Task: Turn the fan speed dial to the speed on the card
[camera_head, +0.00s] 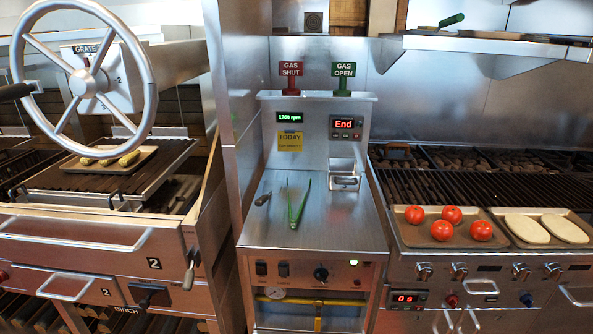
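A black round dial (321,274) with a pale pointer mark sits on the front panel of the middle steel cabinet. I cannot read its scale. A yellow card (290,141) headed "TODAY" is on the upright back panel; its smaller line is too small to read. Above the card, a green display (290,117) appears to read 1700 rpm. Neither of my grippers is in view, and nothing is touching the dial.
Two black switches (272,269) and a lit green lamp (353,263) flank the dial. Green tongs (297,205) lie on the counter (340,225). A red display (345,124) reads "End". A big handwheel (88,82) stands left; a tomato tray (408,235) is right.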

